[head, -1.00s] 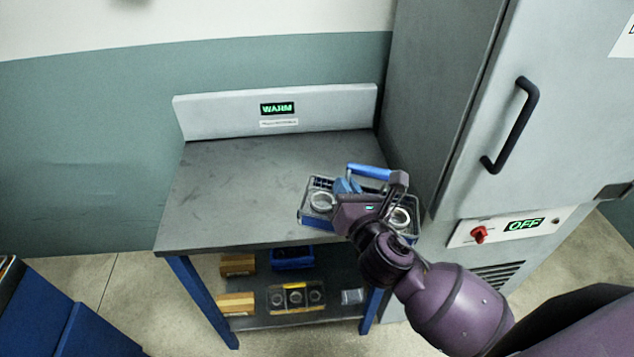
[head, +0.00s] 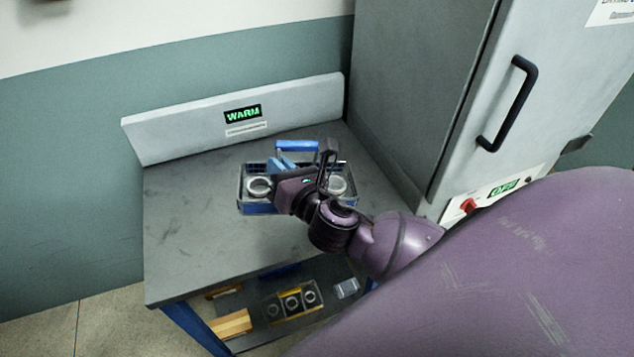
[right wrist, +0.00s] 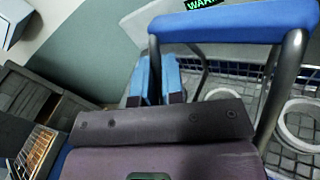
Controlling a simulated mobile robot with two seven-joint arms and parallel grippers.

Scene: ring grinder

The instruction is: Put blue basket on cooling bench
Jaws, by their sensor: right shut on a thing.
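The blue basket (head: 257,208) is a wire-sided carrier with a blue handle (head: 297,147) and metal rings in it. It is over the right rear part of the grey cooling bench (head: 190,225), whose back panel reads WARM. I cannot tell whether its base touches the bench top. My right gripper (head: 282,165) is shut on the basket and hides its middle. In the right wrist view, the blue fingers (right wrist: 158,82) are by the basket's handle (right wrist: 235,24), with rings at the right. My left gripper is not in view.
A tall grey cabinet (head: 410,90) with a black door handle (head: 508,105) stands right of the bench, its display reading OFF beside a red knob (head: 468,206). The lower shelf holds a ring tray (head: 292,301) and wooden blocks (head: 230,323). The left bench top is clear.

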